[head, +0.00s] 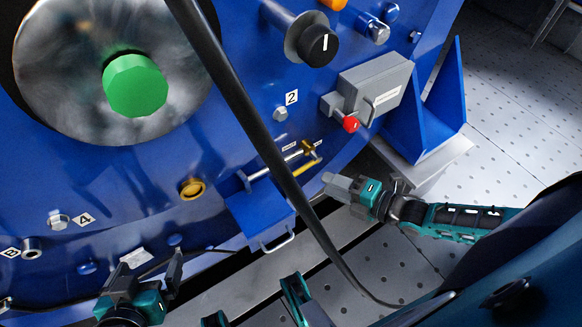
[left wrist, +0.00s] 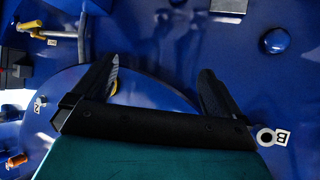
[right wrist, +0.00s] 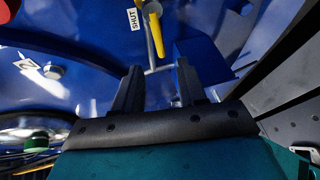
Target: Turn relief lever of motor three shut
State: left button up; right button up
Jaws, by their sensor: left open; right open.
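The yellow relief lever (head: 307,168) sits by a brass valve (head: 309,149) on a thin silver pipe, low on the blue motor face (head: 235,110). In the head view it lies nearly alongside the pipe. The lever (right wrist: 155,35) also shows in the right wrist view, beside a white SHUT label (right wrist: 132,18). My right gripper (head: 335,184) is open and empty, below and right of the lever, apart from it. The lever is beyond its fingertips (right wrist: 160,72) in the right wrist view. My left gripper (head: 150,268) is open and empty at the lower left, far from the lever.
A blue box (head: 258,213) with a handle sticks out below the valve. A black cable (head: 255,135) crosses in front. A grey box (head: 372,90) with a red knob (head: 350,124) and a blue bracket (head: 430,120) stand at the right.

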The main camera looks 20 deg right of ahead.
aim_at(300, 173)
jog(key=b+x, duration=0.3)
jog(key=x, duration=0.8)
jog(key=shift+b, duration=0.35)
pick_arm(q)
jog(key=shift+w+d+f+h, duration=0.2)
jog(key=shift+d+f, duration=0.1)
jog(key=shift+f, duration=0.2)
jog(key=shift+w+d+f+h, duration=0.15)
jog(key=shift+d+f, duration=0.15)
jog(key=shift+f, duration=0.15)
pick_arm(e)
jog(key=shift+w+a+f, duration=0.1)
jog(key=shift+w+a, duration=0.3)
jog(key=shift+w, duration=0.2)
jog(key=shift+c, duration=0.2)
pick_arm(q)
jog(key=shift+a+f, duration=0.15)
pick_arm(e)
grip_shut()
